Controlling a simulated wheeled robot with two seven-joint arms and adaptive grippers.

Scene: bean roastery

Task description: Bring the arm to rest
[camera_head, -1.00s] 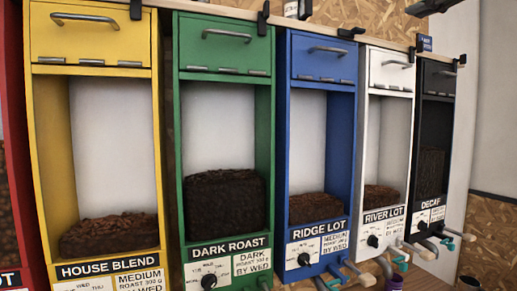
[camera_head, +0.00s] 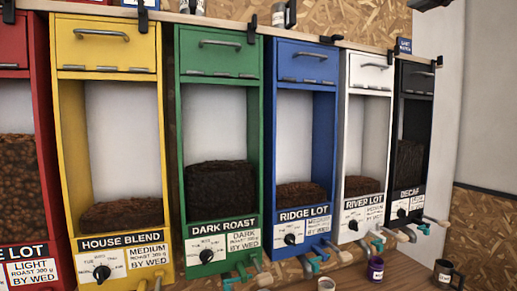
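Neither of my grippers shows in the head view, and no part of my arms can be made out. The view is filled by a row of bean dispensers: a red one (camera_head: 40,100), a yellow House Blend one (camera_head: 110,57), a green Dark Roast one (camera_head: 218,62), a blue Ridge Lot one (camera_head: 303,68), a white River Lot one (camera_head: 369,75) and a black Decaf one (camera_head: 414,82). Each holds dark or brown beans behind its window. What my grippers hold, if anything, is hidden.
Levers and spouts stick out below the dispensers. A purple container (camera_head: 376,268), a pale cup (camera_head: 326,284) and a dark mug (camera_head: 447,274) stand at the lower right. Black clips hold a rail along the top. Chipboard wall (camera_head: 485,235) shows at the right.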

